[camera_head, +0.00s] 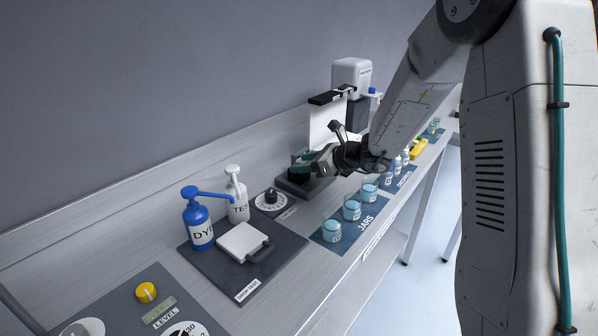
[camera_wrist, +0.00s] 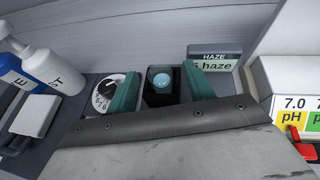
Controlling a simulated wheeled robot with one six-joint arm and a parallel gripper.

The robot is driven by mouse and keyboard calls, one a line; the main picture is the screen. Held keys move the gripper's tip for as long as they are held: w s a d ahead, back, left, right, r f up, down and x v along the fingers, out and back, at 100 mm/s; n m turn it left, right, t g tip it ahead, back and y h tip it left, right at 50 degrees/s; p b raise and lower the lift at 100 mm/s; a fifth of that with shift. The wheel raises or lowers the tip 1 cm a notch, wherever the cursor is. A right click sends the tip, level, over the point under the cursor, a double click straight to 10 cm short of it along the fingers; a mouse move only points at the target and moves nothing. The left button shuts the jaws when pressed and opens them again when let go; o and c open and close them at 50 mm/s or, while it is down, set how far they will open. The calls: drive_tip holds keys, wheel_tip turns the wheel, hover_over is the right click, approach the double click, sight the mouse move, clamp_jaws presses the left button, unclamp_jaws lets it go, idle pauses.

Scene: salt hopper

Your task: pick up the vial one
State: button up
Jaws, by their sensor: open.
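In the wrist view a small round pale-blue top (camera_wrist: 162,81) shows in a black square well (camera_wrist: 160,99). It may be vial one, but I can read no label on it. My gripper (camera_wrist: 161,73) is open, with one teal finger on each side of the well. The fingers appear apart from the blue top. In the head view my gripper (camera_head: 304,161) is over a dark instrument base (camera_head: 312,188) on the bench, and the vial is hidden there.
A haze display (camera_wrist: 213,63) stands right of the well, with a dial (camera_wrist: 104,95) on the left. In the head view, several blue jars (camera_head: 332,231) line the bench's front edge. A blue pump bottle (camera_head: 199,224) and white pump bottle (camera_head: 237,200) stand at left.

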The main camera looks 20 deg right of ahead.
drive_tip(key=c, duration=1.1)
